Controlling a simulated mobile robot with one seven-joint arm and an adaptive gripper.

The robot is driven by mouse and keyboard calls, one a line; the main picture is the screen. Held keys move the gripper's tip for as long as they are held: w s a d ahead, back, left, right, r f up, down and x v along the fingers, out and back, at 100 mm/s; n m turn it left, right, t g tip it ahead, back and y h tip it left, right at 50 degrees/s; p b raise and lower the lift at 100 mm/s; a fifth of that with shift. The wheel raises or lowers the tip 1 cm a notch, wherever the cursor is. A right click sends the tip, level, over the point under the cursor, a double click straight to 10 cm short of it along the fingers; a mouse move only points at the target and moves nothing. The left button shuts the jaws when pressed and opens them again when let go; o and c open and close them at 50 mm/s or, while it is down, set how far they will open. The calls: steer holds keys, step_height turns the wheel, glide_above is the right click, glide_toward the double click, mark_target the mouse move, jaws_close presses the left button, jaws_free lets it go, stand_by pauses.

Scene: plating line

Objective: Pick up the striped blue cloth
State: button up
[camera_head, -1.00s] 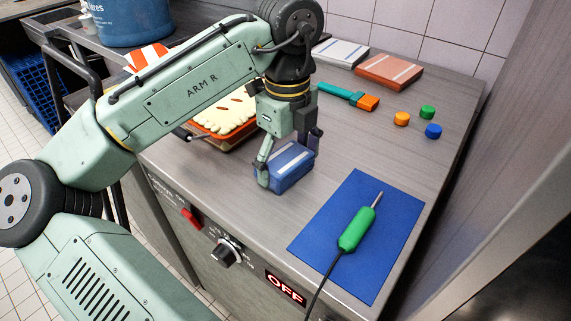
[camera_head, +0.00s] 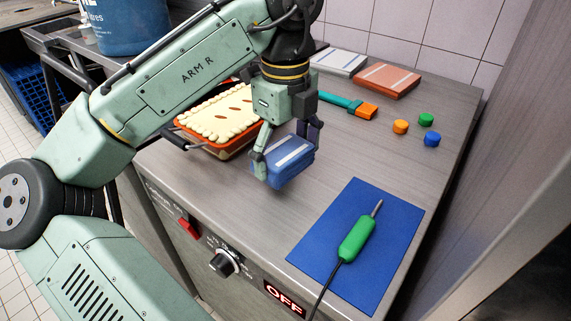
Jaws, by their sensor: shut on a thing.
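The striped blue cloth (camera_head: 283,161) is a folded blue block with a pale stripe along its top. My gripper (camera_head: 284,160) is shut on it, one finger on its left side and the other at its far right side. The cloth is tilted a little and appears held just above the grey counter (camera_head: 222,192). The far finger is partly hidden behind the cloth.
A pie in an orange dish (camera_head: 219,116) stands left of my gripper. A blue mat (camera_head: 390,222) with a green-handled tool (camera_head: 357,238) lies at the front right. A teal-orange brush (camera_head: 348,104), folded white (camera_head: 340,61) and red (camera_head: 387,81) cloths, and small caps (camera_head: 400,126) lie behind.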

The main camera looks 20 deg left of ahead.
steer(key=s+r+b, duration=0.1)
steer(key=s, duration=1.4)
steer(key=shift+s+d, duration=0.3)
steer(key=shift+s, duration=0.1)
steer(key=shift+r, duration=0.1)
steer(key=o, duration=0.5)
steer(key=c, duration=0.4)
